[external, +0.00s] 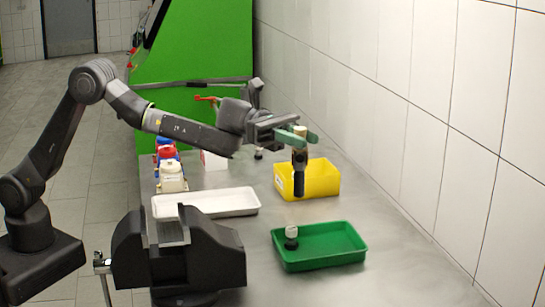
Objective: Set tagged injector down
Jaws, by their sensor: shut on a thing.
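My gripper (299,135) is shut on a dark, upright injector (299,175) with a pale top. The greenish fingers grip it near its upper end. The injector hangs in front of the yellow bin (325,180) in the external view and covers part of it. I cannot tell whether its lower end is inside the bin, above it or beside it. No tag can be made out on the injector.
A green tray (345,256) holds a small dark part with a white top (291,233). A white tray (225,204), a vise (180,258) and several bottles (172,178) stand to the left. A tiled wall bounds the right. The metal table (385,284) is clear at front right.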

